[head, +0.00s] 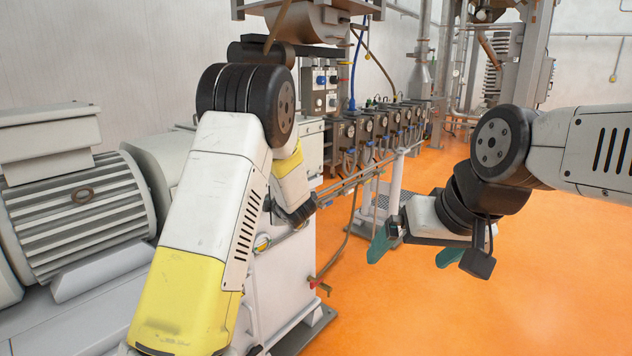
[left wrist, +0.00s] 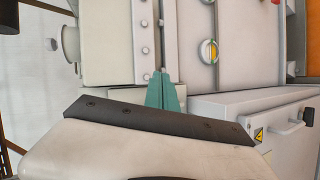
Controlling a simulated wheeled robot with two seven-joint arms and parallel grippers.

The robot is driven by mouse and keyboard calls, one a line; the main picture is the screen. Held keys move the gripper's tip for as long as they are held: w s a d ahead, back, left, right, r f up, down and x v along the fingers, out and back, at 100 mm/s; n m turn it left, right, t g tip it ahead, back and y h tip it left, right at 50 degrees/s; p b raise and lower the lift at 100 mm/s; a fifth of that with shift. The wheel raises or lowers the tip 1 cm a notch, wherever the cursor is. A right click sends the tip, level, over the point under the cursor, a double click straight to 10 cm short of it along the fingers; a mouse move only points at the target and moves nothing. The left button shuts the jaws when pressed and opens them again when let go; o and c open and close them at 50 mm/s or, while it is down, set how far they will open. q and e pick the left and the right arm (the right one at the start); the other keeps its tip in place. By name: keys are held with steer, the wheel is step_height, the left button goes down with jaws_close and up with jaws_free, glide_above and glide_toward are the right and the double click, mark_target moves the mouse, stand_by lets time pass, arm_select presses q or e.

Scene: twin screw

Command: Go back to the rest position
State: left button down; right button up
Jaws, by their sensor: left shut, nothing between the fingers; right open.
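My right gripper (head: 414,250) hangs over the orange floor at the right of the head view. Its two teal fingers are spread wide apart with nothing between them. My left arm reaches forward from the lower left in the head view, and its fingers are hidden there behind the arm or the machine. In the left wrist view my left gripper (left wrist: 163,90) shows its teal fingers closed together and empty, in front of pale machine housings. I cannot tell whether the fingertips touch the housing.
A large ribbed motor (head: 80,215) stands at the left. A machine with a row of gauges and valves (head: 380,130) runs back through the middle. The orange floor (head: 540,270) is clear at right.

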arm_select(q)
steer(key=s+d+r+m+g+h, duration=0.1)
steer(key=s+d+r+m+h, duration=0.2)
steer(key=s+r+m+h, duration=0.45)
steer(key=s+d+r+m+g+h, duration=0.1)
steer(key=s+d+r+m+h, duration=0.15)
steer(key=s+r+m, duration=0.55)
steer(key=s+a+f+m+g+y, duration=0.1)
steer(key=s+a+m+g, duration=0.1)
steer(key=s, duration=1.1)
steer(key=s+a+f+m+g, duration=0.1)
steer(key=s+m, duration=0.4)
steer(key=s, duration=0.9)
steer(key=shift+s+a+f+g+y, duration=0.25)
steer(key=shift+a+f+g+y, duration=0.15)
steer(key=shift+f+g, duration=0.25)
